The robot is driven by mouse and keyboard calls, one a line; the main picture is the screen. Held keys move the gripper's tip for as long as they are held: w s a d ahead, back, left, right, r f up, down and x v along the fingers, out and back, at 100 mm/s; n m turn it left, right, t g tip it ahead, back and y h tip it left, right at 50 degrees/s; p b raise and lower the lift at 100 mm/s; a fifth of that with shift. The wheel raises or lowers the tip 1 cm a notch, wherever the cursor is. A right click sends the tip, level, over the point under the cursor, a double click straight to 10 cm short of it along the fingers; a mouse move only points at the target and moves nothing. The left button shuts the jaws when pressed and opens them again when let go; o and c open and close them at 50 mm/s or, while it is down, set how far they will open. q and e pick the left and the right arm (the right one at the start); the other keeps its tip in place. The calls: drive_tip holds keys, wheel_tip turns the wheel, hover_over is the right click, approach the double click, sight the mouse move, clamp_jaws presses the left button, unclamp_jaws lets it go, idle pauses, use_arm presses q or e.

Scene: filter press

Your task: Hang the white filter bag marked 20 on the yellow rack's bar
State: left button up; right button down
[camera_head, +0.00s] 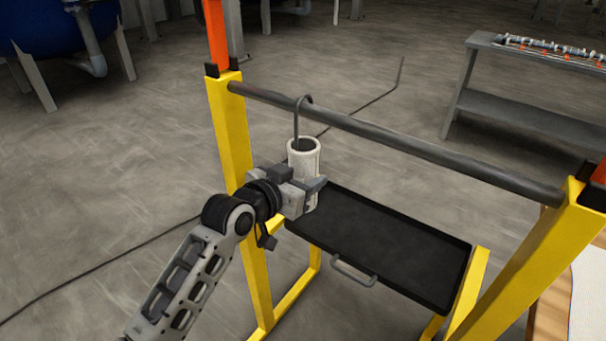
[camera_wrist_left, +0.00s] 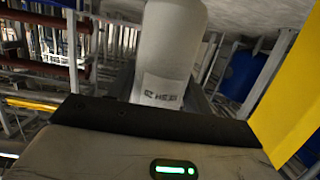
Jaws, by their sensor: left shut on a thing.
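The white filter bag (camera_head: 304,160) is a white open-topped cylinder with a grey wire hook (camera_head: 297,122) rising from it. My left gripper (camera_head: 308,190) is shut on the bag and holds it upright below the bar. The hook's curved top is at the grey bar (camera_head: 400,143) of the yellow rack (camera_head: 229,125), near its left post. I cannot tell whether the hook rests on the bar. In the left wrist view the bag (camera_wrist_left: 174,45) stands between the jaws, with a label too small to read surely. My right gripper is not in view.
A black tray with a handle (camera_head: 380,245) sits low between the yellow posts. A grey bench (camera_head: 530,85) stands back right, and a wooden table edge (camera_head: 552,300) is at the lower right. The bar right of the hook is clear.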

use_arm(q)
drive_tip(key=o, duration=0.9)
drive_tip(key=shift+s+a, duration=0.1)
drive_tip(key=v, duration=1.6)
drive_tip(key=s+a+f+n+y, duration=0.1)
drive_tip(key=s+f+y, duration=0.1)
drive_tip(key=s+f, duration=0.2)
drive_tip(key=s+a+f+n+g+y, duration=0.1)
drive_tip(key=s+f, duration=0.4)
drive_tip(key=f, duration=0.6)
drive_tip(key=s+a+f+n+y, duration=0.2)
drive_tip(key=s+f, duration=0.3)
drive_tip(key=f, duration=0.3)
drive_tip(key=shift+a+f+n+g+y, duration=0.2)
drive_tip(key=shift+a+n+g+y, duration=0.1)
drive_tip(key=shift+a+g+y, duration=0.15)
drive_tip(key=shift+s, duration=0.1)
